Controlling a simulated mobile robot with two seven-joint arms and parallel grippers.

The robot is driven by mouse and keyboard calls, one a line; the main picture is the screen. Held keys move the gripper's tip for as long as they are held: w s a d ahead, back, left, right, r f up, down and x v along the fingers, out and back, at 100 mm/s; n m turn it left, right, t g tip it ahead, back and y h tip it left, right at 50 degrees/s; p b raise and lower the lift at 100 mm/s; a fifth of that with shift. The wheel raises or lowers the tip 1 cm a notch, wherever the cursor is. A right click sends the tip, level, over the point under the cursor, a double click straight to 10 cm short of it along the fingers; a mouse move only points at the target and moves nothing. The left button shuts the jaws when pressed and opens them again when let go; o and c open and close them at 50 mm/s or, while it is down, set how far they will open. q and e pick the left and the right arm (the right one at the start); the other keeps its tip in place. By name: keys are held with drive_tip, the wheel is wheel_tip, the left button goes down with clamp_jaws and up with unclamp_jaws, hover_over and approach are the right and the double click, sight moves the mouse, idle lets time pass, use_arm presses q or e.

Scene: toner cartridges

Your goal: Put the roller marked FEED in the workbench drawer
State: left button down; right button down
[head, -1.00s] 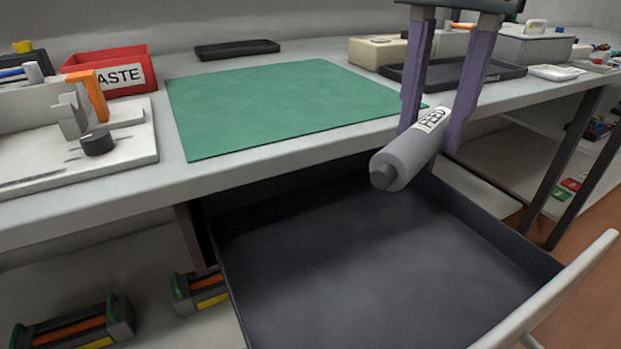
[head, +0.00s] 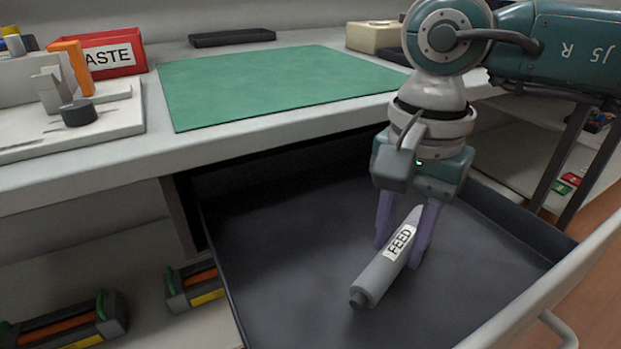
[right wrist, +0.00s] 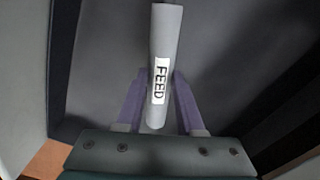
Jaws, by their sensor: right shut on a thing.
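The grey roller marked FEED (head: 376,275) is between the purple fingers of my right gripper (head: 402,245), which is shut on it. The roller lies over the inside of the open dark workbench drawer (head: 290,290), tilted in the picture with its near end toward the lower left. I cannot tell whether it touches the drawer floor. In the right wrist view the roller (right wrist: 166,50) runs up from between the fingers (right wrist: 160,105), its FEED label facing the camera. My left gripper is not in view.
The drawer's front panel with a pale handle (head: 560,325) is at the lower right. The bench top holds a green mat (head: 270,85), a red waste bin (head: 112,52) and a white fixture (head: 75,120). Cartridges (head: 70,325) sit on the lower shelf. The drawer is otherwise empty.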

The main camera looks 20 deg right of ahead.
sight(400, 241)
drive_tip(key=shift+f, duration=0.7)
drive_tip(key=shift+f, duration=0.15)
drive_tip(key=c, duration=0.5)
unclamp_jaws()
drive_tip(key=shift+r, duration=0.55)
wheel_tip(400, 241, up, 10)
drive_tip(key=p, duration=0.3)
drive_tip(key=shift+r, duration=0.7)
drive_tip(key=shift+a, duration=0.1)
